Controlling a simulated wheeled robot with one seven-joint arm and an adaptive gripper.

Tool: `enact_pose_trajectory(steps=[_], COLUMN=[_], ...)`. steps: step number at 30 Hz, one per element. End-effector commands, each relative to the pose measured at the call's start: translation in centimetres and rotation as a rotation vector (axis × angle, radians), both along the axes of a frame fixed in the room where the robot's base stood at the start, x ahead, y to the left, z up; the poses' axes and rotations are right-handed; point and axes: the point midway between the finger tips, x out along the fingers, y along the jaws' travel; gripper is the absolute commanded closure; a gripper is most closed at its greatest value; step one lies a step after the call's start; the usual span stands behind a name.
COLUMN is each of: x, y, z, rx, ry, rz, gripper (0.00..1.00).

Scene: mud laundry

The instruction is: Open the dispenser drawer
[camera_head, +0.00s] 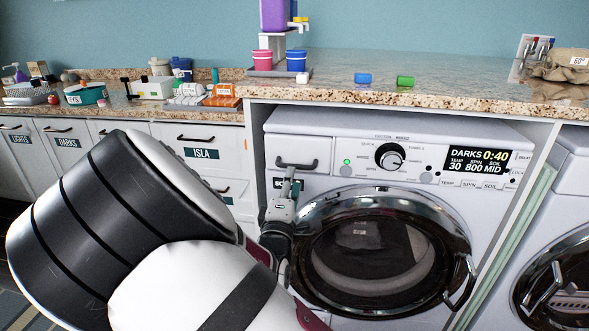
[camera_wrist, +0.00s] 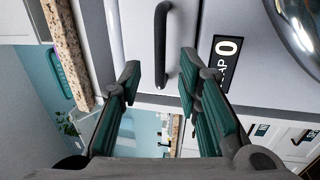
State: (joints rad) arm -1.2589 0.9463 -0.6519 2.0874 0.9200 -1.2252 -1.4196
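The dispenser drawer (camera_head: 311,147) is at the upper left of the white washing machine's front, and its front looks flush with the panel. Its dark bar handle (camera_head: 297,165) runs across it. My gripper (camera_head: 291,184) is just below the handle in the head view. In the wrist view the handle (camera_wrist: 160,40) stands upright in the picture. There my gripper (camera_wrist: 159,78) is open, with a teal-padded finger on either side of the handle's near end. A gap shows on both sides, and the fingers hold nothing. My gripper partly hides the label under the drawer.
The round washer door (camera_head: 370,245) is shut, close to the right of my gripper. The granite counter (camera_head: 440,98) overhangs the machine. It bears a purple dispenser (camera_head: 274,15), pink and blue cups, and blue and green cylinders. A second machine (camera_head: 570,200) stands at the right.

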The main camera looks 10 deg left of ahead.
Motion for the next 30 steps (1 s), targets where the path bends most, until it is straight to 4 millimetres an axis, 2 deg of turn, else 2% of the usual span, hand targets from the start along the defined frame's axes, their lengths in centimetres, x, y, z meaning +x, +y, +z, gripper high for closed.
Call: enact_pose_trajectory(steps=[3,9,15,23,27,30], x=[2.4,5.0,6.1,6.2,6.2,6.2], y=[-0.1,-0.2,-0.2,-0.2,-0.2,-0.2], z=[0.4,0.9,1.1,1.2,1.2,1.2], rx=[0.002,0.002,0.0,0.0,0.001,0.001], ry=[-0.001,0.0,0.001,0.002,0.002,0.002], rz=[-0.002,-0.001,0.001,0.001,0.001,0.001], gripper=[0.69,0.69,0.69,0.69,0.98,1.0])
